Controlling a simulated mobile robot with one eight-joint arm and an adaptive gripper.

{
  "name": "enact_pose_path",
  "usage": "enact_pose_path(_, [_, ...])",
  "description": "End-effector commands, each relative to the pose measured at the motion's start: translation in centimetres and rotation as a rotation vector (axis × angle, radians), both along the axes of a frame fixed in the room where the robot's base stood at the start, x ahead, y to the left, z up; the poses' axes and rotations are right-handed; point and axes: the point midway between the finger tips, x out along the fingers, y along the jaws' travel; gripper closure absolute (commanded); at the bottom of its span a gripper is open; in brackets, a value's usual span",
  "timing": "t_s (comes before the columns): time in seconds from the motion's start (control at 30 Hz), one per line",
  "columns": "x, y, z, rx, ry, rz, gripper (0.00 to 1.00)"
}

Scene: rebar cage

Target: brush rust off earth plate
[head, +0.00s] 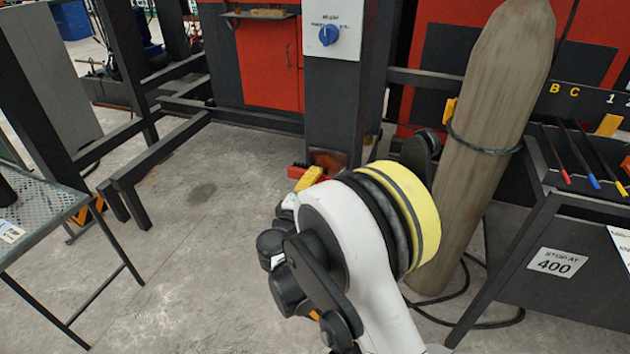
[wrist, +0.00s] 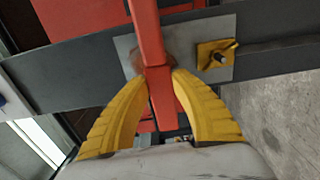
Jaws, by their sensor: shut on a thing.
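My gripper (wrist: 160,75) has its two yellow fingers shut on a red bar-shaped tool (wrist: 147,30), which looks like the brush handle. The bristles cannot be made out. Behind the tool in the wrist view is a light grey earth plate (wrist: 126,44) on a dark beam, with brown rust showing beside the handle. The tool covers the plate's middle, and I cannot tell whether they touch. In the head view my gripper (head: 311,179) is low in front of the column, with the red tool (head: 296,172) at its left. The rusty brown plate (head: 328,160) shows just above it.
A yellow clamp with a bolt (wrist: 216,54) sits at the plate's right. A blue rotary switch (head: 328,35) is higher on the column. A large wooden post (head: 490,120) leans right of my arm. A mesh table (head: 45,205) stands left; the floor between is clear.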

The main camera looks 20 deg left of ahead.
Motion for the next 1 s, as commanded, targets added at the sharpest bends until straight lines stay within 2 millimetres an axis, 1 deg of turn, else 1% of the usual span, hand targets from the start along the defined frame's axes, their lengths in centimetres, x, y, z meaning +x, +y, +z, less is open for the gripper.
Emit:
enact_pose_path(0.27, [0.2,0.0,0.0,0.0,0.0,0.0,0.95])
enact_pose_path(1.0, [1.7,-0.2,0.0,0.0,0.0,-0.001,0.95])
